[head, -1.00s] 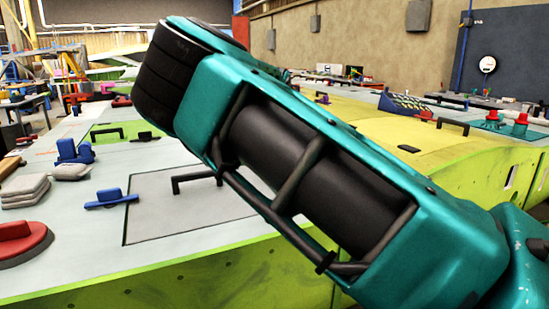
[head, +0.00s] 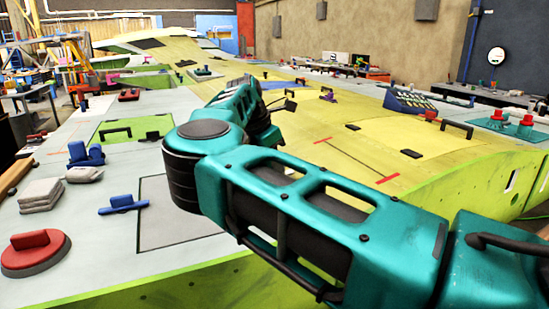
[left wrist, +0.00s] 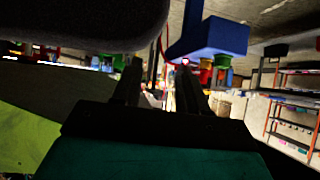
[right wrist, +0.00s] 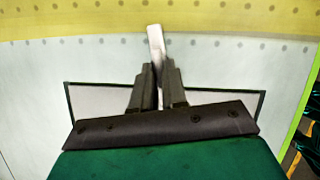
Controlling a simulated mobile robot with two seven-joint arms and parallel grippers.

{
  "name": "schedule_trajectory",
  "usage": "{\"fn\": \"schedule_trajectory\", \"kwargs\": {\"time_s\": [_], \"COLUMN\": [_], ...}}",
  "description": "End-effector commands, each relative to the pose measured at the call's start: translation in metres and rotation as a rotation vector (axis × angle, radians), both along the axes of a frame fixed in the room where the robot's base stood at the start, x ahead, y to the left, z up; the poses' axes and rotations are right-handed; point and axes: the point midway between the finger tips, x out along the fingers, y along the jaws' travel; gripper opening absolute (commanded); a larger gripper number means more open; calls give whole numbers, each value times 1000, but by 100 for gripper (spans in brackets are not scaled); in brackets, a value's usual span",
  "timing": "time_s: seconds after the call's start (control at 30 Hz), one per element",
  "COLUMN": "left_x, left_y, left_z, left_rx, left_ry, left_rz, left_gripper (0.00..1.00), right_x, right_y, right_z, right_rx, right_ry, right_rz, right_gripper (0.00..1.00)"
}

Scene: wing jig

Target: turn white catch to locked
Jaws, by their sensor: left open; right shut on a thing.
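In the right wrist view my right gripper (right wrist: 158,85) is shut on a narrow white bar (right wrist: 155,40), which looks like the white catch. The bar sticks up past the fingertips, tilted slightly left. Its base is hidden by the fingers, so I cannot tell whether it is locked. In the head view my teal right arm crosses from the right, and its fingers and the white catch cannot be made out. In the left wrist view my left gripper (left wrist: 158,85) is open and empty, its fingers apart.
In the head view a blue catch (head: 122,203), a red catch (head: 35,252), a blue block (head: 86,155) and grey pads (head: 40,195) sit on the pale wing skin. A dark-outlined grey panel (head: 170,225) lies beside my arm. The left wrist view shows a blue object (left wrist: 215,38) beyond the fingers.

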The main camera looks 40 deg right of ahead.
Motion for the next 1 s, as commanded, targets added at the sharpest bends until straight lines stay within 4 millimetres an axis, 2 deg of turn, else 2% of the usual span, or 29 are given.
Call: {"fn": "schedule_trajectory", "kwargs": {"time_s": [0.4,0.97,1.0], "left_x": [0,-3,-3], "left_y": [0,0,0], "left_z": [6,5,5], "left_rx": [0,0,0], "left_ry": [1,7,7], "left_rz": [0,0,0], "left_gripper": [43,43,43], "right_x": [3,3,3], "right_y": [-2,-2,-2], "right_z": [1,1,1], "right_rx": [-2,-1,-1], "right_ry": [-3,-5,-5], "right_rz": [-188,-216,-216], "right_gripper": [0,0,16]}}
